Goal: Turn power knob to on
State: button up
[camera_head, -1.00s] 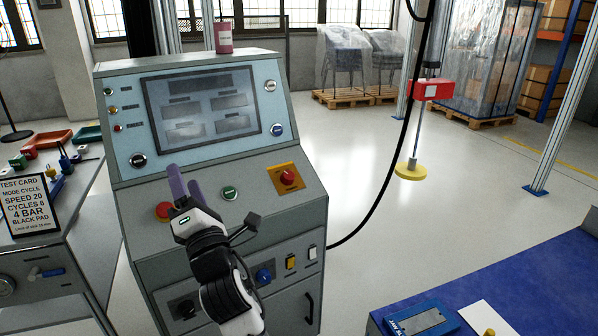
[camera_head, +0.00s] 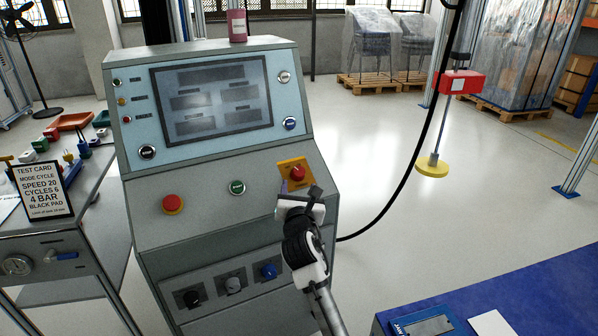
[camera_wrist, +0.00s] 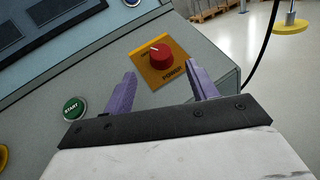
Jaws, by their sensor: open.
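The power knob (camera_wrist: 160,54) is a round red knob with a white pointer mark, on a yellow-orange plate (camera_wrist: 146,73) lettered POWER. In the head view the red knob (camera_head: 297,173) sits on the sloped right part of the grey console's panel (camera_head: 215,215), partly behind my gripper. My gripper (camera_wrist: 162,85) is open, its two purple fingers apart, one to each side of the plate in the wrist view. The knob shows between and beyond the fingertips, with nothing held. In the head view my gripper (camera_head: 290,188) is just in front of the plate, its fingers mostly hidden.
A green START button (camera_head: 237,188) and a red button (camera_head: 173,204) are left of the knob. Lower knobs, including a blue one (camera_head: 268,271), line the front. A black cable (camera_head: 415,150) hangs at right. A test card (camera_head: 43,190) stands on the left bench.

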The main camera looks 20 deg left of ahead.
aim_at(298, 174)
jog(key=x, duration=0.7)
jog(key=shift+p, duration=0.4)
jog(key=shift+c, duration=0.2)
jog(key=c, duration=1)
